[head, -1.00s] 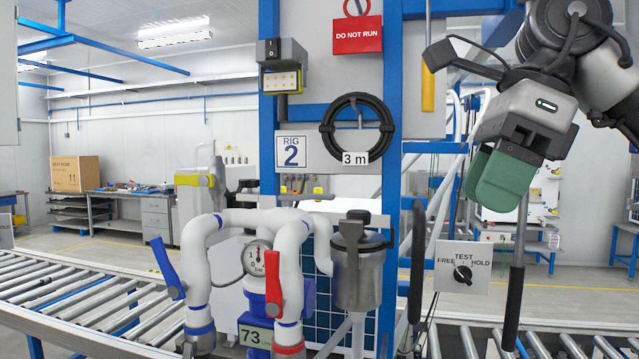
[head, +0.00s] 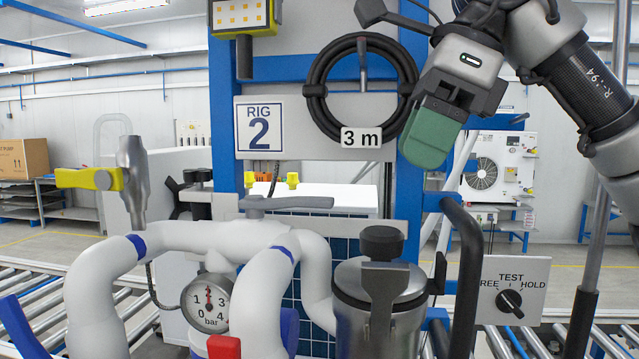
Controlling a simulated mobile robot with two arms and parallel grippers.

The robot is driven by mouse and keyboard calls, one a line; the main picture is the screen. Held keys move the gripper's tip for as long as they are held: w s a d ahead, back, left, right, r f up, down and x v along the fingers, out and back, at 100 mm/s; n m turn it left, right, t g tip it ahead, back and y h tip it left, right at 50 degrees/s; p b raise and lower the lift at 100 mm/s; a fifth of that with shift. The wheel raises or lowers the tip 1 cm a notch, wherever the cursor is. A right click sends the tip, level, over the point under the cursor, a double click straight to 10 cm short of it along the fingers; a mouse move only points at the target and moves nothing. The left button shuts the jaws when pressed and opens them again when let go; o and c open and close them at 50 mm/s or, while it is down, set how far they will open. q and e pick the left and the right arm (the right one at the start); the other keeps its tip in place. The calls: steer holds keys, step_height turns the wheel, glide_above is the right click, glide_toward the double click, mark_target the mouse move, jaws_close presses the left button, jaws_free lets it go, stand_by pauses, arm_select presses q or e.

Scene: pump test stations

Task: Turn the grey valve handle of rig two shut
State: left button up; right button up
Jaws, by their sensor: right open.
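The grey valve handle (head: 290,203) is a flat lever on top of the white pipework of rig two, lying roughly level and pointing right from its pivot. The rig two sign (head: 259,127) is on the panel behind it. My right gripper (head: 428,150), with green finger pads, is up and to the right of the handle, clear of it, in front of the blue post. It is open, seen mostly from the side, with nothing visible in it. My left gripper is out of view.
A black hose coil (head: 318,90) hangs behind, left of my right gripper. A metal canister (head: 380,310) stands right of the pipes, beside a black grab handle (head: 466,270). A gauge (head: 207,301), yellow handle (head: 88,179), red handle (head: 223,347) and test switch (head: 510,300) are nearby.

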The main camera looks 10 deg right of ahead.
steer(key=p, duration=0.3)
glide_above(313, 198)
steer(key=d, duration=0.3)
steer(key=f, duration=0.1)
steer(key=a+f, duration=0.2)
steer(key=shift+s+f, duration=0.15)
steer(key=shift+s, duration=0.1)
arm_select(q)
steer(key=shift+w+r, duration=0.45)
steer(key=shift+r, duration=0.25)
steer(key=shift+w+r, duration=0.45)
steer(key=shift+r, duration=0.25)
arm_select(e)
steer(key=shift+x, duration=0.8)
steer(key=shift+d, duration=0.1)
steer(key=shift+c, duration=0.5)
jaws_close()
